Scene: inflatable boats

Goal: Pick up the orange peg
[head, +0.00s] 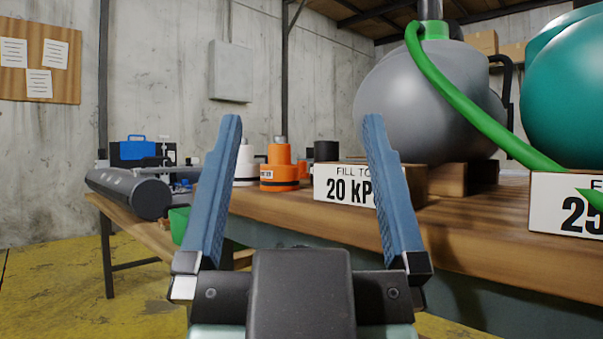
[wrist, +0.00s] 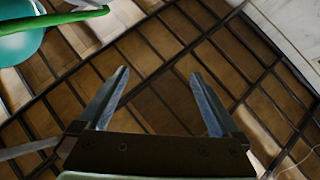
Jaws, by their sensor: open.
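The orange peg (head: 279,168) stands upright on the wooden bench in the head view, with a wide round base, a dark band, a small label and a grey top. My gripper (head: 301,118) is open and empty in the foreground. Its two blue fingers point up and the peg shows in the gap between them, farther back. The fingers do not touch it. In the wrist view my open gripper (wrist: 158,70) is seen against the ceiling, and the peg is not visible there.
A white peg (head: 245,165) stands left of the orange one, and a black cylinder (head: 326,151) to its right. A "20 kPa" sign (head: 336,183) stands at the bench's (head: 470,228) front edge. A grey inflated boat (head: 425,95) and green hose (head: 455,95) fill the right. A dark grey roll (head: 128,192) lies left.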

